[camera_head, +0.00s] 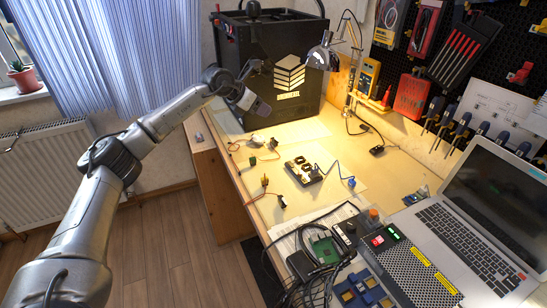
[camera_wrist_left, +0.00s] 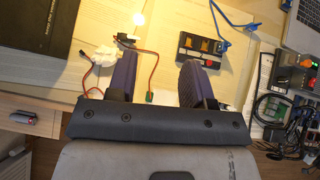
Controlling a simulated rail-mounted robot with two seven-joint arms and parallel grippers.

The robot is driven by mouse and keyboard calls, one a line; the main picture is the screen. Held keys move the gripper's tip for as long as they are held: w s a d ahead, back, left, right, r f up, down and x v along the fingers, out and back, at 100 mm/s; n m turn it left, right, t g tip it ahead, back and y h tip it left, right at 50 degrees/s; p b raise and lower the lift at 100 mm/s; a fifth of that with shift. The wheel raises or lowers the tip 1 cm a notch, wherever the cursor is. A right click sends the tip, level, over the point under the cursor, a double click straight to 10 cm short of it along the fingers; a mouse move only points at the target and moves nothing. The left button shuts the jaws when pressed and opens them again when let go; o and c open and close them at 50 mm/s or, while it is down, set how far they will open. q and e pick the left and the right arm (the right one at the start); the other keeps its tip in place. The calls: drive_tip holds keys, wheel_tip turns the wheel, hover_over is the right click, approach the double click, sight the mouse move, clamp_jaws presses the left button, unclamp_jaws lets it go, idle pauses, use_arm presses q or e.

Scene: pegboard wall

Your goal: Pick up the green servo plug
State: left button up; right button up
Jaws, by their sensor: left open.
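The green servo plug (camera_head: 253,160) lies on the lit workbench near its left edge, at the end of a thin reddish lead. In the left wrist view the green plug (camera_wrist_left: 149,96) shows between the two fingers, close to the gripper's dark crossbar in the picture. My left gripper (camera_head: 258,105) is open and empty, held above the bench's far left part, up and away from the plug. Its two dark purple fingers (camera_wrist_left: 157,72) stand well apart in the wrist view. My right gripper is in neither view.
A white servo (camera_head: 259,138) lies behind the plug. A black case (camera_head: 265,55) and a lamp (camera_head: 323,56) stand behind; a laptop (camera_head: 480,215) is at right.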

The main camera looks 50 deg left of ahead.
use_arm(q)
wheel_tip(320, 180, down, 2)
drive_tip(key=s+g, duration=0.2)
drive_tip(key=m+g, duration=0.1)
drive_tip(key=g, duration=0.3)
hover_over(252, 158)
drive_tip(key=s+a, duration=0.2)
drive_tip(key=s, duration=0.1)
wheel_tip(252, 158, down, 3)
drive_tip(key=shift+g, duration=0.3)
drive_tip(key=b+x, duration=0.1)
drive_tip(key=x, duration=0.1)
drive_tip(key=b+x, duration=0.1)
drive_tip(key=x, duration=0.2)
drive_tip(key=b+x, duration=0.2)
drive_tip(key=x, duration=0.1)
drive_tip(key=shift+s+d+f, duration=0.25)
drive_tip(key=shift+d+f, duration=0.05)
drive_tip(key=shift+w+f+b, duration=0.1)
drive_tip(key=shift+f+b, duration=0.45)
drive_tip(key=shift+f, duration=0.05)
drive_tip(key=b+x, duration=0.3)
drive_tip(key=x, duration=0.1)
drive_tip(key=shift+w+d, duration=0.1)
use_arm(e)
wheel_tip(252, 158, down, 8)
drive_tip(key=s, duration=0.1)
